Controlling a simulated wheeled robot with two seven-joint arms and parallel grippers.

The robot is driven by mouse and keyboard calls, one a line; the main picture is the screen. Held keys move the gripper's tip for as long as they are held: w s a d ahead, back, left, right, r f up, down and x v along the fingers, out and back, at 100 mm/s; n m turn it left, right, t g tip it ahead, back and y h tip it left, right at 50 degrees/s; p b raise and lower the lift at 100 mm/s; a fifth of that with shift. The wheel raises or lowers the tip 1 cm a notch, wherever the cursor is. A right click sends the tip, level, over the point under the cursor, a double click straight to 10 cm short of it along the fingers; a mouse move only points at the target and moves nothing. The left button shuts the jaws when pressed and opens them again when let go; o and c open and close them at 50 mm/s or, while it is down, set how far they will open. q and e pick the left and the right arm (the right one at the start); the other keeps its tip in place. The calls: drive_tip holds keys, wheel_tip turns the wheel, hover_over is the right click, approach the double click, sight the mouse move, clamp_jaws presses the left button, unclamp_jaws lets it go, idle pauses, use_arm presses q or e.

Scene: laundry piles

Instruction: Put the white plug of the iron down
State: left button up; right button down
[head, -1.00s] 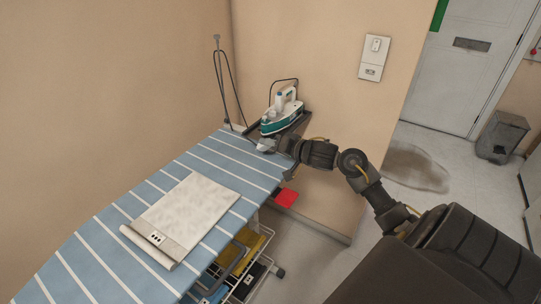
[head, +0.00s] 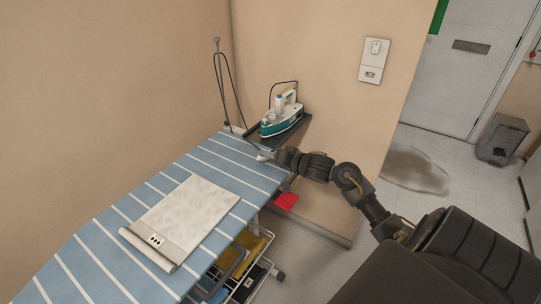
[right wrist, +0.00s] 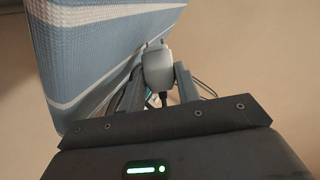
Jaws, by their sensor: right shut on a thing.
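The white plug (right wrist: 157,70) is between the two fingers of my right gripper (right wrist: 157,85) in the right wrist view, and the gripper is shut on it. A dark cord runs from the plug's lower end. In the head view my right gripper (head: 268,154) is at the far right edge of the ironing board (head: 95,232), just in front of the iron. The plug shows there only as a small pale shape; I cannot tell whether it touches the board. The white and teal iron (head: 282,118) rests on the dark iron rest (head: 296,133). My left gripper is not in view.
A cream folded cloth (head: 190,210) lies on the board. A cord holder (head: 217,65) rises at the board's far end. A wall socket (head: 371,73) is on the wall. A rack (head: 246,262) with folded laundry is under the board. A bin (head: 502,137) stands by the door.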

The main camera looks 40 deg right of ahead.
drive_tip(key=shift+f, duration=0.35)
drive_tip(key=c, duration=1)
unclamp_jaws()
drive_tip(key=shift+s+d+r, duration=0.1)
drive_tip(key=shift+r, duration=0.6)
drive_tip(key=v, duration=1.1)
drive_tip(key=shift+s, duration=0.4)
